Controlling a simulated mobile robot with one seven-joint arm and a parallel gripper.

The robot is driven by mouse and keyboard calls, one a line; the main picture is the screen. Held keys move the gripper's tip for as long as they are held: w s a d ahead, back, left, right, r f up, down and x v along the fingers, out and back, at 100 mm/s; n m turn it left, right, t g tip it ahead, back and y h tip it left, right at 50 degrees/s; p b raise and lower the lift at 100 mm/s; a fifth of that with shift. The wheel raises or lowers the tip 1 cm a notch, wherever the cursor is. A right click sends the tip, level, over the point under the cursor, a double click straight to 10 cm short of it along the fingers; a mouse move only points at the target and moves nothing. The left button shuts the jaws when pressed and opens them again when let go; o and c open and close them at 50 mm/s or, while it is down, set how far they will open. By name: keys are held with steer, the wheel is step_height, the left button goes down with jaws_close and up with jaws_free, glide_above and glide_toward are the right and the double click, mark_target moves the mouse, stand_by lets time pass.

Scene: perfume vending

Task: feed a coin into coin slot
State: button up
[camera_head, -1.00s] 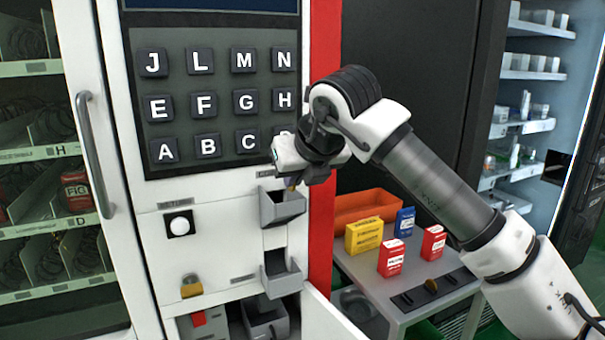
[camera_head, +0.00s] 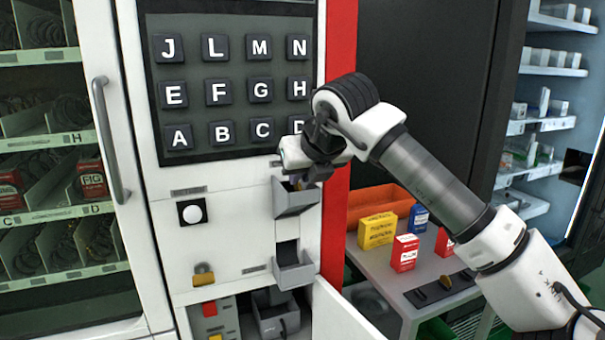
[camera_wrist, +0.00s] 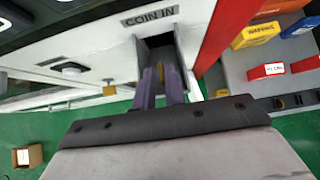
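The coin slot is a grey open-topped hopper (camera_head: 296,205) on the white machine front, below the letter keypad. In the wrist view the hopper (camera_wrist: 156,44) sits under a "COIN IN" label (camera_wrist: 150,16). My gripper (camera_head: 298,182) is at the hopper's mouth, pointing down.
A second grey tray (camera_head: 293,274) is lower on the machine, above an open compartment with a white door (camera_head: 345,315). A white round button (camera_head: 192,213) is to the left. A side table holds an orange bin (camera_head: 375,200), small boxes and a dark coin holder (camera_head: 440,290).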

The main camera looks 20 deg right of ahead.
steer(key=o, duration=0.3)
steer(key=shift+o, duration=0.2)
steer(key=b+v, duration=0.1)
steer(key=v, duration=1.3)
stand_by(0.4)
